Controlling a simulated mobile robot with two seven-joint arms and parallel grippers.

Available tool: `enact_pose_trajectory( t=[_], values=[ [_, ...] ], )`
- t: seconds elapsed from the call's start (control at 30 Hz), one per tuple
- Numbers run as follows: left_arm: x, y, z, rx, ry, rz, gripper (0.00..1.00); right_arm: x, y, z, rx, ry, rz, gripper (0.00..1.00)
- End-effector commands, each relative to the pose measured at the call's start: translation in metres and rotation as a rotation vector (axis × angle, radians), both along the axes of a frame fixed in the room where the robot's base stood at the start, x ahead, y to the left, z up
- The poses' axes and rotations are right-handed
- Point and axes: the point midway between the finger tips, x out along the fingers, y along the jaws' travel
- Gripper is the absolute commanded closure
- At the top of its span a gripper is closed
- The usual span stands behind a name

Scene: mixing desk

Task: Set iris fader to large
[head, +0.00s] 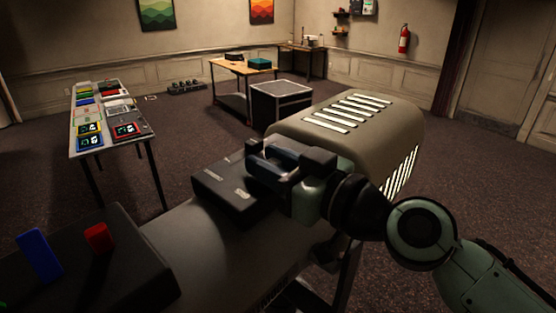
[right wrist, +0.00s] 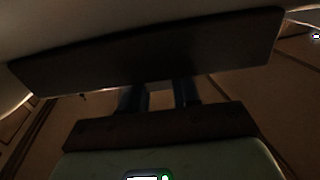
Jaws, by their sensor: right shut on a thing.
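A black control box (head: 218,192) with small pale labels sits on the grey body (head: 205,235) of a large lamp-like unit. My right gripper (head: 262,165) reaches in from the right and lies over the far right part of this box. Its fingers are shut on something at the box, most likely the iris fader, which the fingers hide. In the right wrist view the two dark fingers (right wrist: 160,92) reach to a dark slab. The fader's setting and the label wording cannot be read. My left gripper is out of view.
The vented beige housing (head: 345,120) stands just behind my right gripper. A black box with a blue block (head: 39,254) and a red block (head: 99,237) is at the lower left. A table with colourful devices (head: 110,112) stands farther left. Open carpet lies between.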

Motion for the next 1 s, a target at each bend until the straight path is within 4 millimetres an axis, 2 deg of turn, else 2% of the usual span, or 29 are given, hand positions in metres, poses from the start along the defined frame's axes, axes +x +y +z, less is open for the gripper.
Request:
enact_pose_trajectory(
  t=[0.3,0.33,0.37,0.4,0.77,1.0],
  values=[
    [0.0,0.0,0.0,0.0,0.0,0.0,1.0,-0.001,0.001,0.0,-0.001,-0.001,0.001,1.0],
    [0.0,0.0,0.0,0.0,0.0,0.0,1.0,-0.001,0.001,0.0,-0.001,-0.001,0.001,0.59],
    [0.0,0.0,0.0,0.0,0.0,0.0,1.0,-0.001,0.001,0.0,-0.001,-0.001,0.001,0.5],
    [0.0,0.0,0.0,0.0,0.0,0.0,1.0,-0.001,0.001,0.0,-0.001,-0.001,0.001,0.47],
    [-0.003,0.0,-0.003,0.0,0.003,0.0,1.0,-0.005,-0.004,0.0,-0.001,-0.002,0.0,0.47],
    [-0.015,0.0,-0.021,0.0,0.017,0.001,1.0,-0.035,-0.036,-0.002,0.0,-0.004,-0.003,0.47]
  ],
)
